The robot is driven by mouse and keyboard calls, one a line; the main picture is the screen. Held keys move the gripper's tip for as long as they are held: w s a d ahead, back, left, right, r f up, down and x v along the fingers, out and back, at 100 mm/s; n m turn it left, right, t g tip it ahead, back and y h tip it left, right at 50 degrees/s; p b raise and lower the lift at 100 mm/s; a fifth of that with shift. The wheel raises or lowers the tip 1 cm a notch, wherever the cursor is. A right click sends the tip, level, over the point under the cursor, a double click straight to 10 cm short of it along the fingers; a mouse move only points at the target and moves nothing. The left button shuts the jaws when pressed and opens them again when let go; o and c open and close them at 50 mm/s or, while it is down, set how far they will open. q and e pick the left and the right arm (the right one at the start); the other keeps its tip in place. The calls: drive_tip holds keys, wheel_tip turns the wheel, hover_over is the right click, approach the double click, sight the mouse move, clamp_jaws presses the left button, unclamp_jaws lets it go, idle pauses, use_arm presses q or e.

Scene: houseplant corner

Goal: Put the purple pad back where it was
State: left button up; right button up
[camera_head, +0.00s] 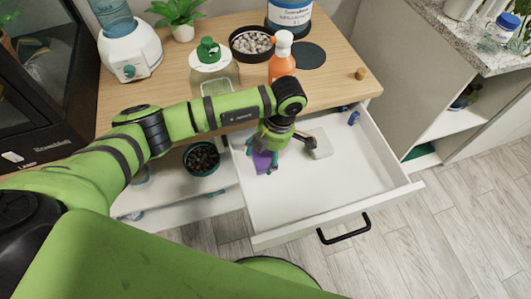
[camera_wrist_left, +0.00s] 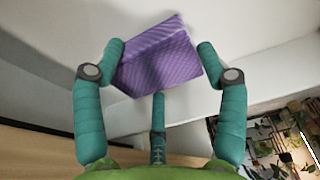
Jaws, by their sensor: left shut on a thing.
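The purple pad (camera_head: 261,162) is in my left gripper (camera_head: 268,160), over the left back part of the open white drawer (camera_head: 330,185). In the left wrist view the purple pad (camera_wrist_left: 157,62) shows a striped, folded or blocky shape between the teal fingers of my left gripper (camera_wrist_left: 160,65). The fingers are shut on it from both sides, with a third finger below. I cannot tell whether the pad touches the drawer floor. My right gripper is not in view.
A pale block (camera_head: 319,144) lies in the drawer near the gripper, and a blue item (camera_head: 353,117) sits at its back right. The drawer's front and middle are clear. An orange spray bottle (camera_head: 282,58) and a pebble bowl (camera_head: 252,43) stand on the wooden top above.

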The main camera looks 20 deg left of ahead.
use_arm(q)
drive_tip(key=shift+f, duration=0.3)
drive_tip(key=o, duration=1)
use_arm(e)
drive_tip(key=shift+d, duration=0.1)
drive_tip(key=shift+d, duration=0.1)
use_arm(q)
drive_tip(key=b+v, duration=0.1)
drive_tip(key=v, duration=1.1)
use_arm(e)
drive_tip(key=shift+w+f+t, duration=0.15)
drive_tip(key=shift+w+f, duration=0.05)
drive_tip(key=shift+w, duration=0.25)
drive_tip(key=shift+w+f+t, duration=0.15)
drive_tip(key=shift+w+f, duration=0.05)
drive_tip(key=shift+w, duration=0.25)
